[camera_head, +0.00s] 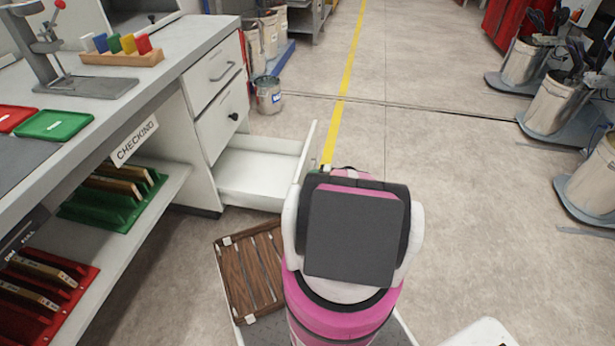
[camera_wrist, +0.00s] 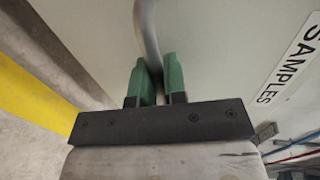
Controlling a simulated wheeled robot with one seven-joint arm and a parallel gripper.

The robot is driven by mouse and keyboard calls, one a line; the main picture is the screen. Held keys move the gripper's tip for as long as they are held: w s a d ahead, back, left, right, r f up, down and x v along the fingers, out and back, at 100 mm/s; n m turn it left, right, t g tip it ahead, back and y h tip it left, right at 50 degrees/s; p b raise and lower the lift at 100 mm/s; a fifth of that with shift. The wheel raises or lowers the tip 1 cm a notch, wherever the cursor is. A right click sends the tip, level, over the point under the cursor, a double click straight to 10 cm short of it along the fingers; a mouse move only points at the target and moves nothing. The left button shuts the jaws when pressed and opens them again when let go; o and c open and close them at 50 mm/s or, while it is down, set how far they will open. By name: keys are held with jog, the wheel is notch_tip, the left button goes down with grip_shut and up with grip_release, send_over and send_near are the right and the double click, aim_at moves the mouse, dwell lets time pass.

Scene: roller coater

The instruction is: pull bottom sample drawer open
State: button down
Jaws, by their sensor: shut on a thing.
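The bottom sample drawer (camera_head: 258,168) stands pulled out from the white cabinet in the head view, and its empty white inside shows. Its front panel (camera_head: 307,150) is seen nearly edge-on, just left of my arm. In the wrist view the pale drawer front (camera_wrist: 225,55) carries a SAMPLES label (camera_wrist: 290,68). My gripper (camera_wrist: 158,78) has its green fingers shut on the grey curved bar handle (camera_wrist: 147,30) of this drawer. In the head view my arm hides the handle and most of my gripper.
Above are two closed drawers, the upper with a bar handle (camera_head: 222,71), the middle with a dark knob (camera_head: 234,116). A paint can (camera_head: 269,95) stands on the floor beyond the cabinet. Bins on wheeled bases (camera_head: 555,105) stand at the right. The floor between is clear.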

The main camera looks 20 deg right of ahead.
jog(key=shift+d, duration=0.15)
jog(key=c, duration=1.2)
grip_release()
jog(key=shift+s+d, duration=0.1)
jog(key=shift+s, duration=0.05)
jog(key=v, duration=1)
jog(key=shift+s+d, duration=0.15)
jog(key=shift+d, duration=0.05)
jog(key=shift+d, duration=0.1)
